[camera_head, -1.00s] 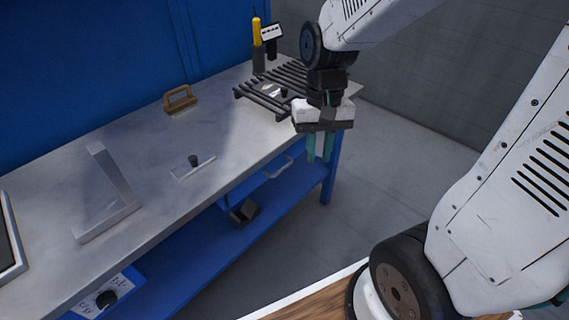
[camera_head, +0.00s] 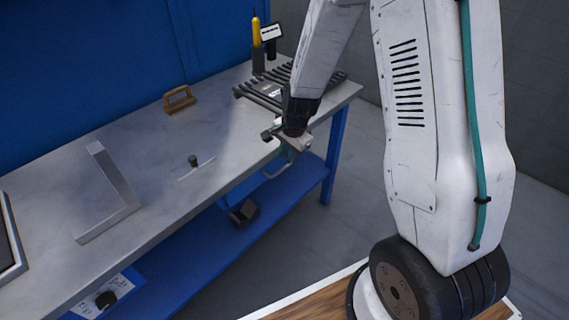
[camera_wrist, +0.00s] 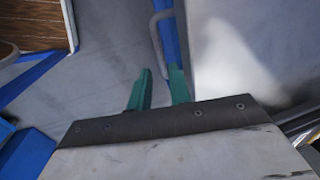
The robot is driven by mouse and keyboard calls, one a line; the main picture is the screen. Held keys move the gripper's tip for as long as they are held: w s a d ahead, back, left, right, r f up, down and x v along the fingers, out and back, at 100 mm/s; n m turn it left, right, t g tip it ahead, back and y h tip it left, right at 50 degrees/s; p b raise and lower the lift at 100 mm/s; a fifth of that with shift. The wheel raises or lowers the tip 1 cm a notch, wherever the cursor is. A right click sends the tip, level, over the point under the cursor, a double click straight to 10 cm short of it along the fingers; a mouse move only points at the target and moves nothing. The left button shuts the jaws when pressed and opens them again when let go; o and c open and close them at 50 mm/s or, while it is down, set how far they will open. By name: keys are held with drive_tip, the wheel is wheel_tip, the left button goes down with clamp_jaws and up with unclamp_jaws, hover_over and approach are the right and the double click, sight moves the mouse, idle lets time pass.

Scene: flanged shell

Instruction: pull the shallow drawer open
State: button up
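The shallow drawer (camera_head: 243,187) is a blue front under the edge of the workbench, partly hidden behind my gripper in the head view. It looks closed. Its grey bar handle (camera_wrist: 155,32) shows in the wrist view, ahead of my fingertips and standing out from the blue drawer front (camera_wrist: 169,36). My gripper (camera_head: 287,154) points down at the bench's front edge, near the handle.
The workbench top (camera_head: 150,140) holds a wooden-handled tool (camera_head: 180,99), a metal angle (camera_head: 110,200), a plate with a dark knob (camera_head: 194,166) and a slatted rack (camera_head: 262,97). A blue lower shelf (camera_head: 215,242) carries a dark block (camera_head: 243,212). The floor in front is clear.

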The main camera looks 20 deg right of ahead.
sight(284, 168)
drive_tip(key=shift+w+a+f, duration=0.1)
drive_tip(key=shift+w+f, duration=0.05)
drive_tip(key=shift+f, duration=0.75)
drive_tip(key=shift+w+a+f, duration=0.1)
drive_tip(key=shift+w+f, duration=0.05)
drive_tip(key=shift+f, duration=0.7)
drive_tip(key=shift+w+f, duration=0.15)
drive_tip(key=shift+f, duration=0.75)
